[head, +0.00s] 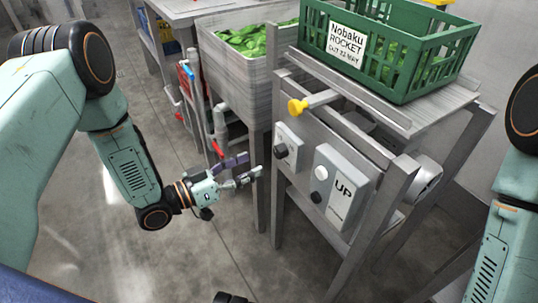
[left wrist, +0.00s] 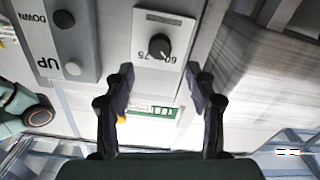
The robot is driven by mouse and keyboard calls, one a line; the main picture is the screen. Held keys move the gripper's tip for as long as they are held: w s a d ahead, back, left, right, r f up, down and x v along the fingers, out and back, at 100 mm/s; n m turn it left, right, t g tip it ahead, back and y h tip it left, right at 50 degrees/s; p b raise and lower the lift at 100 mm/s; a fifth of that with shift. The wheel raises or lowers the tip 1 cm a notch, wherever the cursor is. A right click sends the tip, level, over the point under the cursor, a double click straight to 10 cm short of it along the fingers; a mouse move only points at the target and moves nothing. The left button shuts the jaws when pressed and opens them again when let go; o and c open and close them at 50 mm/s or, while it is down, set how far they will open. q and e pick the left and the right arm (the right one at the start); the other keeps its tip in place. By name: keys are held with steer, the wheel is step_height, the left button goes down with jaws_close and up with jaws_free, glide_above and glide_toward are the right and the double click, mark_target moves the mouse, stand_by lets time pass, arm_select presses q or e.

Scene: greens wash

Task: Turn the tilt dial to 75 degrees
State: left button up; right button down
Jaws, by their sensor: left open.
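The tilt dial (head: 281,151) is a small black knob on a pale plate on the front of the grey tilting stand. In the left wrist view the dial (left wrist: 159,46) is upside down, with 60 and 75 readable on its plate (left wrist: 180,24). The exact pointer setting is hard to tell. My left gripper (head: 254,171) is open and empty, just left of and below the dial in the head view. In the left wrist view the open fingers (left wrist: 160,76) straddle the line of the dial, apart from it. My right gripper is not in view.
An UP/DOWN button box (head: 343,188) sits right of the dial. A yellow-tipped lever (head: 298,107) sticks out above it. A green crate (head: 395,73) of greens stands on top. A grey sink (head: 232,76) with greens is behind left. The floor at left is clear.

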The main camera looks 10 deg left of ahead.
mark_target(276, 154)
arm_select(q)
steer(key=x, duration=0.2)
steer(key=b+x, duration=0.1)
steer(key=x, duration=0.2)
steer(key=shift+w+d+f, duration=0.15)
steer(key=shift+d+f, duration=0.05)
steer(key=shift+d, duration=0.05)
steer(key=shift+w+d+r+b, duration=0.1)
steer(key=shift+w+d+b, duration=0.25)
steer(key=shift+w, duration=0.1)
steer(key=shift+c, duration=0.4)
steer(key=c, duration=1.1)
